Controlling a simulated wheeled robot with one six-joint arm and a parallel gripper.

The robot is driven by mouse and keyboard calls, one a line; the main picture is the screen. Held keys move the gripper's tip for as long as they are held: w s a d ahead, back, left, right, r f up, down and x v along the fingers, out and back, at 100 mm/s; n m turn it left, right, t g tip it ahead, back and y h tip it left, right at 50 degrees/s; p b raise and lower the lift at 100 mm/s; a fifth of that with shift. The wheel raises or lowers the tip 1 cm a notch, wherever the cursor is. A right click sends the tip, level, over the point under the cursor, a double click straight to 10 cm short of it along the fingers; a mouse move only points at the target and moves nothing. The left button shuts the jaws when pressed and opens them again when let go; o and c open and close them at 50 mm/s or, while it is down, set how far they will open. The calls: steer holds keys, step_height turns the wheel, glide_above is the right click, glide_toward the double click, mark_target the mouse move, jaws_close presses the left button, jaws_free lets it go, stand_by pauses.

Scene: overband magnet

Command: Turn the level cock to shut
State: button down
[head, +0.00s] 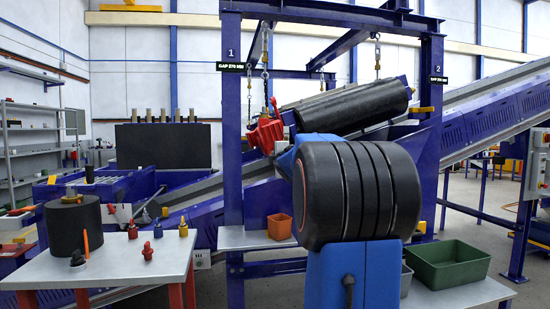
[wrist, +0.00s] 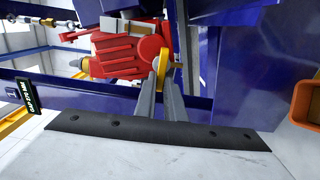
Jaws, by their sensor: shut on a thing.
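A red gearbox-like housing (wrist: 125,50) hangs on the blue frame; it also shows in the head view (head: 264,132), left of my blue and black arm. A small yellow lever (wrist: 178,73), which looks like the level cock, sits at the housing's right side in the wrist view. My gripper (wrist: 166,70) has its two grey fingers closed together on this yellow lever. The fingertips hide part of the lever, so its exact angle is hard to tell. In the head view my arm hides the gripper and the lever.
A dark bolted strip (wrist: 160,131) runs below the fingers in the wrist view. An orange bin (head: 280,227) and a green bin (head: 447,264) stand on grey benches. A black roller (head: 354,106) lies behind my arm. A table (head: 125,262) with small knobs stands left.

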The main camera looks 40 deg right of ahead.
steer(key=c, duration=1.8)
jaws_free()
steer(key=shift+d+f, duration=0.1)
steer(key=shift+f, duration=0.05)
steer(key=shift+c, duration=0.2)
steer(key=shift+s, duration=0.15)
steer(key=v, duration=1.7)
steer(key=shift+s, duration=0.1)
steer(key=s+a+f+m+g+y, duration=0.25)
steer(key=s+a+f+m, duration=0.25)
steer(key=a+f, duration=0.55)
steer(key=s+a+f+m+g+y, duration=0.2)
steer(key=s+a+f+m+g, duration=0.15)
steer(key=a+f, duration=0.7)
steer(key=s+a+f+m+g+y, duration=0.3)
steer(key=s+a+f+g+y, duration=0.1)
steer(key=s+a+f, duration=1.2)
steer(key=shift+s+f+y, duration=0.25)
steer(key=shift+s+y, duration=0.15)
steer(key=shift+y, duration=0.15)
